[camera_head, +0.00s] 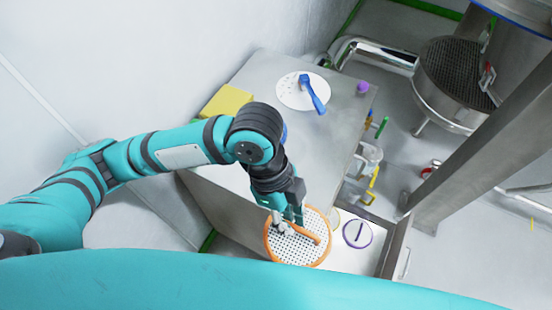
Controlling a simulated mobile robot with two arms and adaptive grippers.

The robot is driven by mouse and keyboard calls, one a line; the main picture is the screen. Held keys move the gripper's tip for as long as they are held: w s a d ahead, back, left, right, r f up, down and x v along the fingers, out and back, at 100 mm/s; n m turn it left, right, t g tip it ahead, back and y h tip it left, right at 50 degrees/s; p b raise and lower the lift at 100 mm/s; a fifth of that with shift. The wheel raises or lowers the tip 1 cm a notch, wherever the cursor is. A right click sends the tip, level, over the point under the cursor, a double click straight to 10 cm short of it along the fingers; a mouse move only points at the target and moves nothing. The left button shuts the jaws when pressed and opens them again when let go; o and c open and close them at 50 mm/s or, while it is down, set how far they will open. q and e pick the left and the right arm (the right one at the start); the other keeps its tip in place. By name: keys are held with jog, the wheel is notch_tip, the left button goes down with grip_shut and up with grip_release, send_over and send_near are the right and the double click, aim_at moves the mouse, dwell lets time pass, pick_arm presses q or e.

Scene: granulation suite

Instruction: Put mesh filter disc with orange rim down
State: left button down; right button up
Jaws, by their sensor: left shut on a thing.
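The mesh filter disc with orange rim (290,250) is at the lower middle of the head view, a round white perforated plate with an orange bar across it. My left gripper (281,224) points down over the disc and is shut on it, near the bar. The gripper hides part of the disc's upper left. The disc overlaps the near end of the steel cabinet and a white surface beside it. I cannot tell whether it touches anything below. My right gripper is not in view.
A white disc (291,96) with a blue handle and a yellow block (226,101) are on the cabinet top (335,125). A purple-rimmed disc (350,241) lies on the white surface right of the orange one. Steel equipment (450,75) stands at the right.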

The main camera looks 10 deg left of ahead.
pick_arm(q)
jog(key=shift+w+a+f+p, duration=0.15)
jog(key=shift+w+f+p, duration=0.45)
jog(key=shift+w, duration=1.85)
jog(key=shift+w+a+f+p, duration=0.15)
jog(key=shift+w+f, duration=0.9)
jog(key=shift+w, duration=1.35)
jog(key=shift+w+a+f+p, duration=0.1)
jog(key=shift+w+f+p, duration=0.55)
jog(key=shift+w, duration=1.8)
jog(key=shift+f, duration=0.2)
jog(key=c, duration=1.4)
grip_release()
jog(key=shift+o, duration=0.2)
jog(key=b+v, duration=0.1)
jog(key=v, duration=1.1)
jog(key=shift+s+r, duration=0.1)
